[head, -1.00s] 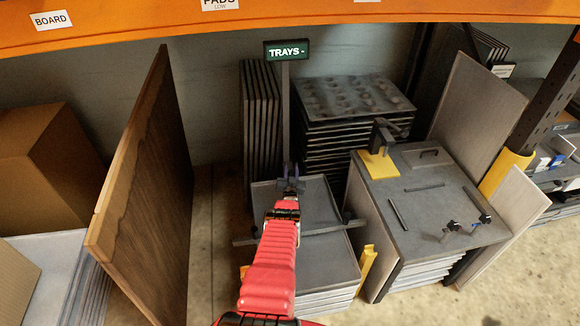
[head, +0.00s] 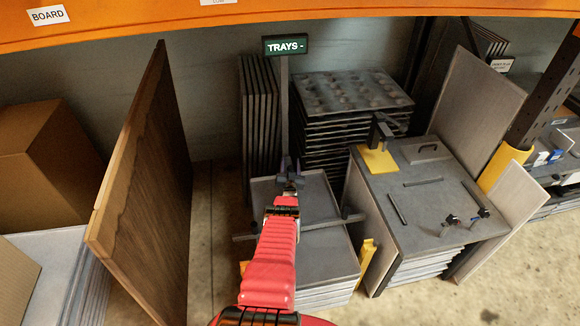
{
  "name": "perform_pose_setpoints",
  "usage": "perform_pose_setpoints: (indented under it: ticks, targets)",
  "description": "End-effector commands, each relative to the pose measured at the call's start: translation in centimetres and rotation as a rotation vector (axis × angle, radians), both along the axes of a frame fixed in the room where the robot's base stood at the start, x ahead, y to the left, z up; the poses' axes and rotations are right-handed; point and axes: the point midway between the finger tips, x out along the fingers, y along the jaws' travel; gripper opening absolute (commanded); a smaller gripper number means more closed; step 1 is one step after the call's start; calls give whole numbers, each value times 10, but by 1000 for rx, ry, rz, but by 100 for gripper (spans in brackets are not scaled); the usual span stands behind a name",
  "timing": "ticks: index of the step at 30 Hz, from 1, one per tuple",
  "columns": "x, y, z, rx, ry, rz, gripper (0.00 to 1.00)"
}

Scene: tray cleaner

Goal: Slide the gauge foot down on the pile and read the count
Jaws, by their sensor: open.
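The pile of grey trays (head: 330,262) stands low in the middle of the head view, with a horizontal bar (head: 327,224) lying across its top. A grey post behind the pile carries a green display (head: 285,45) that reads "TRAYS -", with no number. A dark knobbed part (head: 290,182) sits low on the post; I cannot tell whether it is the gauge foot. My red arm reaches up to it, and my gripper (head: 289,186) is open at or over this part. The fingertips are small and dark, so contact is unclear.
A leaning wooden board (head: 150,190) stands close on the left. A grey bench (head: 440,195) with a yellow-footed clamp (head: 378,160) and small tools is on the right. Dimpled trays (head: 350,92) are stacked behind. An orange shelf beam (head: 330,10) crosses the top.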

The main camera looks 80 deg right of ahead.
Motion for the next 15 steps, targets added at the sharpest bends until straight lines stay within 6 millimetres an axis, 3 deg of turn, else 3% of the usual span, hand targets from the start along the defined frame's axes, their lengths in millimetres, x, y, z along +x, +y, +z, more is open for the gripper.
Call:
perform_pose_setpoints:
  ticks: [15]
  targets:
    - [-2, 15, -1, 1, 0, 1, 46]
